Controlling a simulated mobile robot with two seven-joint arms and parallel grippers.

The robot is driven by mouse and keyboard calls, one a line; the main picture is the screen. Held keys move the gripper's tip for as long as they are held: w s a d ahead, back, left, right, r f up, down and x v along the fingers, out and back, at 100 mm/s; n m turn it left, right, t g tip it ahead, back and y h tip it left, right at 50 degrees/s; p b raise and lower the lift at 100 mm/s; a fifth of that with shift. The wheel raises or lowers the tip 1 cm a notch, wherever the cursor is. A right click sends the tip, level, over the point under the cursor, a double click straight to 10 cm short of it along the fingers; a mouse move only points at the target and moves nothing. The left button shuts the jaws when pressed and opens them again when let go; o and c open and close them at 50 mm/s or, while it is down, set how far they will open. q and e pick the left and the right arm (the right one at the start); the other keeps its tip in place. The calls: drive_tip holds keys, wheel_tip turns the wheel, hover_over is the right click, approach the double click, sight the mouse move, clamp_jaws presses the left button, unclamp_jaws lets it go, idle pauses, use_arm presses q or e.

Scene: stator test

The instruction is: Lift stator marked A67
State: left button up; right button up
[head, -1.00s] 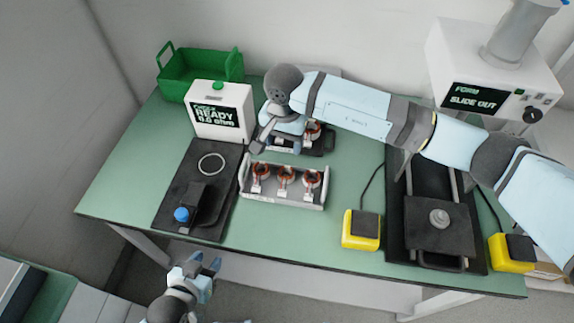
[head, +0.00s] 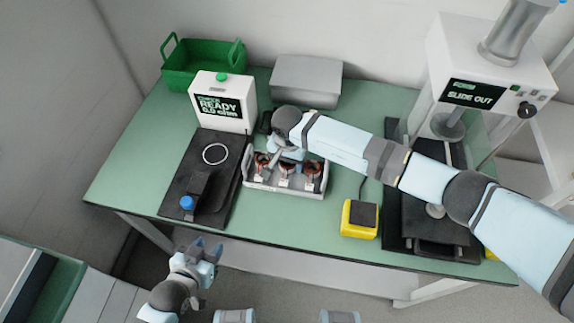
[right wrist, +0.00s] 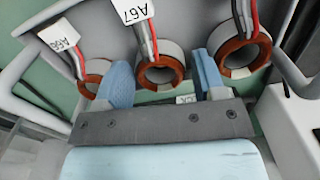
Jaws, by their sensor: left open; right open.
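The stator marked A67 (right wrist: 160,68) is a copper-wound ring with red and dark leads and a white tag. It is the middle one of three stators in a grey tray (head: 283,194). My right gripper (right wrist: 163,78) is open, with one blue finger on each side of the A67 ring; I cannot tell whether they touch it. In the head view the right gripper (head: 276,158) is over the tray's back left part and partly hides the stators. My left gripper (head: 207,247) is open and empty, in front of the table's edge.
Stator A66 (right wrist: 93,76) and a third stator (right wrist: 243,52) flank A67 closely. A black fixture with a blue knob (head: 187,202) and a READY meter (head: 222,103) stand left. A yellow box (head: 359,219) and a press (head: 490,80) are right.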

drive_tip(key=shift+f, duration=0.3)
drive_tip(key=c, duration=0.7)
drive_tip(key=shift+r, duration=0.1)
drive_tip(key=shift+c, duration=0.2)
